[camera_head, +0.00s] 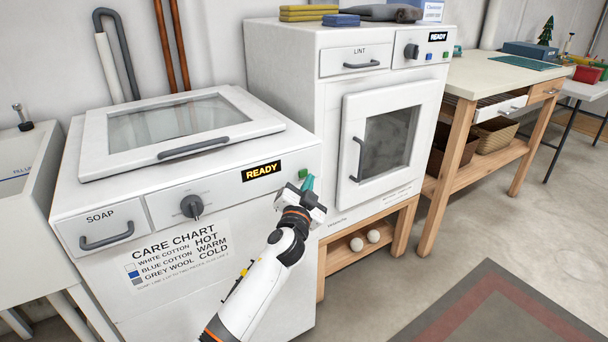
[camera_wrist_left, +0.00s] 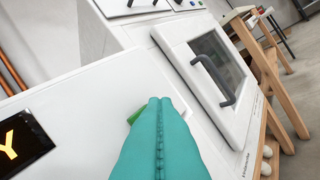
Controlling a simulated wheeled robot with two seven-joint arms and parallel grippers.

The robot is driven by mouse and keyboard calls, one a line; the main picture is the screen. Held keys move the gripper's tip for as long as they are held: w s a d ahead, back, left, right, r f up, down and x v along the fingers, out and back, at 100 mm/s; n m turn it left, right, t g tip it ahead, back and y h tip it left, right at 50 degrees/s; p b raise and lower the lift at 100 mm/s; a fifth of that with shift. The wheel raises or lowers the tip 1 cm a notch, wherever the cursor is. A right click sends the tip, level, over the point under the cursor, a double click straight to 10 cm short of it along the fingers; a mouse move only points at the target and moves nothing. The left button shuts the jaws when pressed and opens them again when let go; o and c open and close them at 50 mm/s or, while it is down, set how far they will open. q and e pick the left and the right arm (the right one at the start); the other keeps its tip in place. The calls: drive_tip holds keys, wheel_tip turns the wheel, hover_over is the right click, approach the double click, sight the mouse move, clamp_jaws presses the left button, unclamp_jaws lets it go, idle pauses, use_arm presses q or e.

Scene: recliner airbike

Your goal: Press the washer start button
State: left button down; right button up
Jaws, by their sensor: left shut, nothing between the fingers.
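The white washer (camera_head: 120,185) stands at the left with a glass lid, a dial (camera_head: 191,206) and a display (camera_head: 261,171) reading READY. Its green start button (camera_head: 303,174) is at the right end of the front panel. My left gripper (camera_head: 307,184) is at the button; its teal fingers are shut and empty. In the left wrist view the shut fingers (camera_wrist_left: 160,105) cover most of the green button (camera_wrist_left: 134,116), with only an edge showing. I cannot tell whether they touch it. My right gripper is not in view.
A white dryer (camera_head: 335,200) with a READY display stands right of the washer, on a wooden stand holding white balls. A wooden worktable (camera_head: 500,75) with baskets is further right. A sink (camera_head: 22,200) is at the left. The floor at the right is clear.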

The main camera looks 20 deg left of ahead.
use_arm(q)
drive_tip(key=shift+a, duration=0.1)
idle(0.3)
drive_tip(key=shift+w+a, duration=0.25)
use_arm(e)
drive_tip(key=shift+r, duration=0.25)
use_arm(q)
drive_tip(key=shift+w+a, duration=0.15)
drive_tip(key=shift+a, duration=0.05)
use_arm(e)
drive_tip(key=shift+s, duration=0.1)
use_arm(q)
drive_tip(key=shift+w+a, duration=0.1)
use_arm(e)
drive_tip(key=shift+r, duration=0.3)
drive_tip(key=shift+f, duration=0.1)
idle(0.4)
use_arm(q)
drive_tip(key=shift+s+d, duration=0.5)
drive_tip(key=shift+d, duration=0.1)
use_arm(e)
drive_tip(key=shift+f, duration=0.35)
